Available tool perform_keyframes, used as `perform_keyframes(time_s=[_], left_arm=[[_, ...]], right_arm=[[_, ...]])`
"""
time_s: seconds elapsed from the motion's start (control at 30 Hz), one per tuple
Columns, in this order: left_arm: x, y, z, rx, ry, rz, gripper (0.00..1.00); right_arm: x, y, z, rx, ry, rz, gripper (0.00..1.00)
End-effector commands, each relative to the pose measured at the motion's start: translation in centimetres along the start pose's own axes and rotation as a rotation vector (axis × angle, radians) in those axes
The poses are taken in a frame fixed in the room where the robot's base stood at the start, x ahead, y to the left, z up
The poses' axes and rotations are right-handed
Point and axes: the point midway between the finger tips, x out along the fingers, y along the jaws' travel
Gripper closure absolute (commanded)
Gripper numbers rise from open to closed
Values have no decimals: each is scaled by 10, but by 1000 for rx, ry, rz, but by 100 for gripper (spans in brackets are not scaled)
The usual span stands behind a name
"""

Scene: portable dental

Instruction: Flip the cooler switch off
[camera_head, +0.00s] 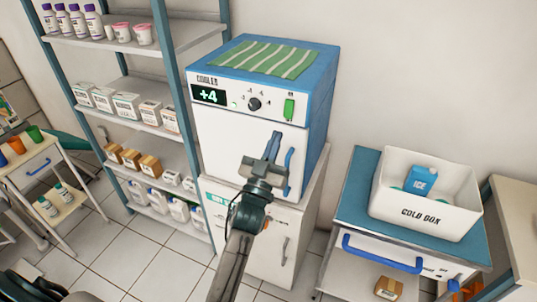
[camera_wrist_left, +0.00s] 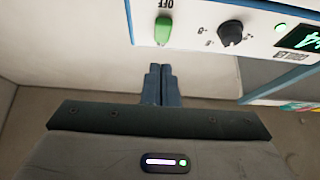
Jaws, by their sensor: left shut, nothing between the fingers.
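The cooler (camera_head: 222,122) is a white box with a blue top and side, standing on a white cabinet. Its front panel carries a green switch (camera_head: 289,109) at the right end, a black dial (camera_head: 254,104) and a display (camera_head: 209,96) reading +4. My left gripper (camera_head: 273,136) is shut and empty, in front of the cooler door and below the switch. In the left wrist view the panel is upside down. There the green switch (camera_wrist_left: 163,29) has a label reading OFF beside it, and the shut fingertips (camera_wrist_left: 162,68) are apart from it. My right gripper is not seen.
A blue door handle (camera_head: 288,172) is close to the gripper. A striped green cloth (camera_head: 268,58) lies on the cooler. A shelf rack (camera_head: 177,95) with boxes and bottles stands at left. A white cold box (camera_head: 420,217) sits on a blue-topped cart at right.

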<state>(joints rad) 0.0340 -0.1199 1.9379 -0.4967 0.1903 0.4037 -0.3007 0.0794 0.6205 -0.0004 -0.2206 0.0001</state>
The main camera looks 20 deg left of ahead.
Motion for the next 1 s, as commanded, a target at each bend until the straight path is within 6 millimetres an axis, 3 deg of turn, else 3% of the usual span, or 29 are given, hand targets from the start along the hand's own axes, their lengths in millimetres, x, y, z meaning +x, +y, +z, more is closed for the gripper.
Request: perform_keyframes(time_s=[0.1,0.2,0.33,0.83,1.0], left_arm=[[27,0,-3,0,2,0,100],[34,0,16,-3,-1,0,100],[44,0,24,-1,-1,0,100],[49,0,30,-1,1,0,100],[48,0,37,-1,28,0,100]], right_arm=[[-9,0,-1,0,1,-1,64],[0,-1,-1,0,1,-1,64],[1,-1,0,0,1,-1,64],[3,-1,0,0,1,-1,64],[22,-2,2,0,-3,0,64]])
